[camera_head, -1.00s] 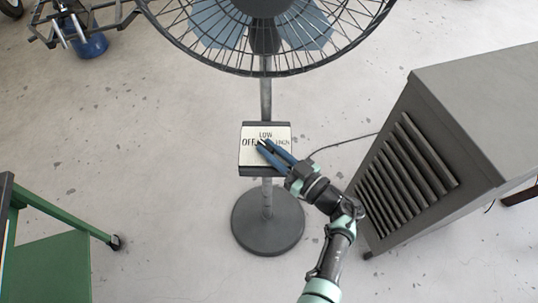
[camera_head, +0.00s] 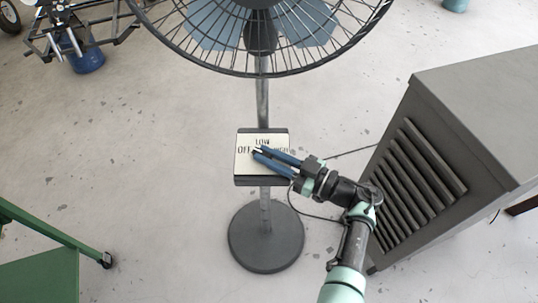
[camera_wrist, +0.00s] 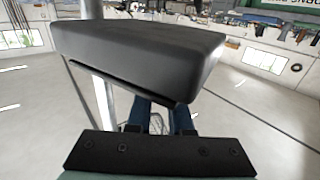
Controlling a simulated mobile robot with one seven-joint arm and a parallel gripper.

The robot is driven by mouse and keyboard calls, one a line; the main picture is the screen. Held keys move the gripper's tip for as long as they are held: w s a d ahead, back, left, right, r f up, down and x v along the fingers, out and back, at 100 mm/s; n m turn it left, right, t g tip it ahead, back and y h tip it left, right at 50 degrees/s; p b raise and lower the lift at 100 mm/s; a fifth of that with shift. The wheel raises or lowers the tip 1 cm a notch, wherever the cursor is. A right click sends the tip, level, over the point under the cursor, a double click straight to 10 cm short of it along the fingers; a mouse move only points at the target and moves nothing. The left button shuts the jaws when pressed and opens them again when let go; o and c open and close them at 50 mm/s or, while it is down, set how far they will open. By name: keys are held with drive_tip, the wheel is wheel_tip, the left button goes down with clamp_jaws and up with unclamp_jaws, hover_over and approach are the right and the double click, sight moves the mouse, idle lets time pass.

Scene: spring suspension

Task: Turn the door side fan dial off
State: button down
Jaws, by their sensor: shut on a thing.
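The fan dial sits on a pale control panel (camera_head: 247,168) marked OFF, LOW and HIGH, on a dark box on the fan's pole. My gripper (camera_head: 258,151) is at the panel with its blue fingers shut on the dial. The fingers come from the lower right, with their tips near the OFF and LOW marks. They hide most of the dial, so its exact pointing cannot be told. In the wrist view the dark control box (camera_wrist: 140,50) fills the upper middle, and the blue fingers (camera_wrist: 160,115) reach up behind its lower edge.
The fan cage (camera_head: 262,60) is above the panel and its round base (camera_head: 266,240) stands on the floor below. A grey louvred cabinet (camera_head: 480,110) stands close to my arm on the right. A green cart (camera_head: 50,275) is at lower left. Floor left of the fan is clear.

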drive_tip(key=c, duration=0.8)
unclamp_jaws()
drive_tip(key=b+v, duration=0.1)
drive_tip(key=v, duration=1.1)
drive_tip(key=shift+s+d, duration=0.2)
drive_tip(key=shift+d, duration=0.2)
